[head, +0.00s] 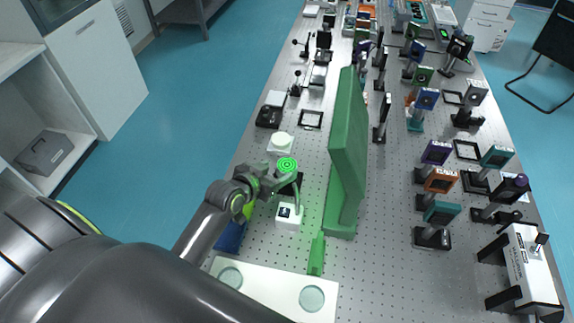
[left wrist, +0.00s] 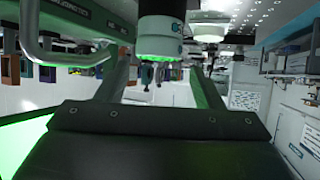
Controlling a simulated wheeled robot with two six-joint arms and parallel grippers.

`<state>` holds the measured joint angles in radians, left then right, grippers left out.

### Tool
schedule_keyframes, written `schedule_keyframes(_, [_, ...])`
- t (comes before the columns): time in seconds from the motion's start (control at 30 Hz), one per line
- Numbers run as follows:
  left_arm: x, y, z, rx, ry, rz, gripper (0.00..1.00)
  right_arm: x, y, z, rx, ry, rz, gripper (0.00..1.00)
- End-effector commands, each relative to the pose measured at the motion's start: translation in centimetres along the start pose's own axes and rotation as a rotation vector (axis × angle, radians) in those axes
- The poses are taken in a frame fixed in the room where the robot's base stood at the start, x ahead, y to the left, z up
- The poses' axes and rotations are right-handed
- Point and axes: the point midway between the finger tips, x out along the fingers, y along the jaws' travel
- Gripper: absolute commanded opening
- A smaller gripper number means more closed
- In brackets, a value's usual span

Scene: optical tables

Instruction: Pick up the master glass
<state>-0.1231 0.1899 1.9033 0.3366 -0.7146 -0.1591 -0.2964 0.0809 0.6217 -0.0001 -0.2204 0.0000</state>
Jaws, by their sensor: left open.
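Two round, pale greenish glass discs lie on a white tray (head: 262,291) at the bottom of the head view, a left disc (head: 229,277) and a right disc (head: 312,298). I cannot tell whether either is the master glass. My left gripper (head: 268,184) is beyond the tray, near a round face with green rings (head: 287,165) and a white block (head: 288,217). In the left wrist view its fingers stand apart, with a white and teal cylinder (left wrist: 160,38) showing beyond them. I see nothing held. My right gripper is not in view.
A tall green panel (head: 347,150) stands right of the gripper, with a green-handled tool (head: 317,254) near its foot. A blue item (head: 232,235) lies left of the white block. Several optical mounts crowd the table's right side. Bare perforated tabletop (head: 375,260) is at lower right.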

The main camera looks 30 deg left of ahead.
Motion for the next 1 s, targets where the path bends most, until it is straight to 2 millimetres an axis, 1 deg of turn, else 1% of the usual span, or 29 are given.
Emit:
schedule_keyframes(0.17, [0.6, 0.1, -0.1, -0.001, 0.0, 0.001, 0.61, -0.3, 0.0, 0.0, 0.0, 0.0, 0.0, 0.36])
schedule_keyframes(0.4, [3.1, 0.2, -0.2, -0.002, -0.001, 0.001, 0.61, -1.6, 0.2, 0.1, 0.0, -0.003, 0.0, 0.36])
schedule_keyframes(0.6, [5.0, 0.2, 0.0, -0.002, 0.0, 0.001, 0.61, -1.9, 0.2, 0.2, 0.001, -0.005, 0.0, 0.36])
schedule_keyframes(0.73, [5.4, 0.2, 0.1, -0.002, 0.0, 0.0, 0.61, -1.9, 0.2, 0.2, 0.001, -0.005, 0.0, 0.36])
schedule_keyframes(0.93, [5.5, 0.2, 0.1, -0.001, 0.0, 0.0, 0.61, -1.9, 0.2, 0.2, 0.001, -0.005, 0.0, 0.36])
schedule_keyframes(0.97, [5.5, 0.2, 0.1, -0.001, 0.0, 0.0, 0.6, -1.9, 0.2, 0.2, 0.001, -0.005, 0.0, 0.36])
schedule_keyframes(1.0, [5.5, 0.2, 0.1, -0.001, 0.0, 0.0, 0.54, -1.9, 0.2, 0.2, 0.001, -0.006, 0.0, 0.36])
